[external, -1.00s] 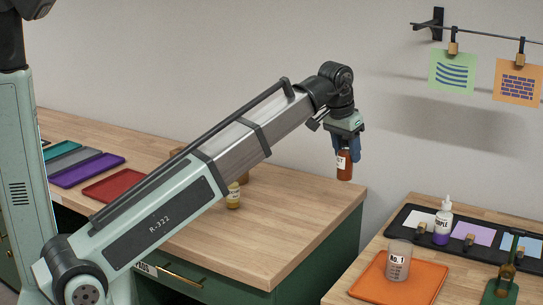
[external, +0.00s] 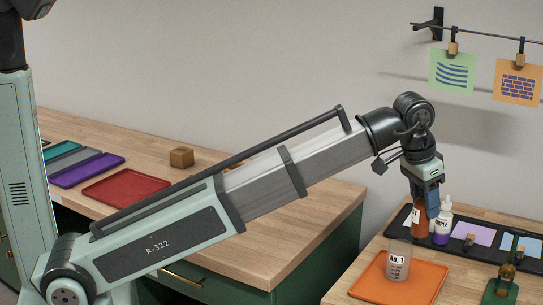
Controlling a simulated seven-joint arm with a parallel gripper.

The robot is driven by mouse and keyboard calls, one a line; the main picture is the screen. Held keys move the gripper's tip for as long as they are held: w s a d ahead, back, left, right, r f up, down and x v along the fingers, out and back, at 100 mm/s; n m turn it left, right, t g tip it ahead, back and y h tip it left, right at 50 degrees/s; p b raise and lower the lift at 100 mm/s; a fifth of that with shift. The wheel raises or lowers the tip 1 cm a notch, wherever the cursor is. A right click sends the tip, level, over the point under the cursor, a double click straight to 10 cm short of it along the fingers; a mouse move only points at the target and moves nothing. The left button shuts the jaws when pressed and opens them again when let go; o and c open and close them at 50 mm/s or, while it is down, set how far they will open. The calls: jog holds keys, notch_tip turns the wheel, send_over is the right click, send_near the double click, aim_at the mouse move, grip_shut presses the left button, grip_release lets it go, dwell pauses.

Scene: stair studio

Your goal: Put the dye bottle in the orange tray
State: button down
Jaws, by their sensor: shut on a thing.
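My gripper (external: 427,200) points down and is shut on an orange-brown bottle (external: 419,221) with a white label. The bottle hangs upright, behind and above the orange tray (external: 425,283) in the picture. Its lower end overlaps the far side of the right table; its exact height above the surface cannot be told. The orange tray lies flat on the right table and bears a clear beaker (external: 398,262) marked "No. 1" on its left part. A white bottle with purple contents (external: 442,223) stands just right of the held bottle, apart or touching I cannot tell.
A gap separates the two tables. The orange tray's right part is bare.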

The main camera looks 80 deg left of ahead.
aim_at(426, 220)
jog(key=shift+d, duration=1)
jog(key=f, duration=0.3)
jog(key=shift+s+a+f, duration=0.1)
jog(key=shift+a+f, duration=0.1)
jog(key=shift+f, duration=5.8)
jog(key=c, duration=0.5)
grip_release()
jog(key=shift+f, duration=0.1)
jog(key=shift+c, duration=0.2)
jog(key=v, duration=1.2)
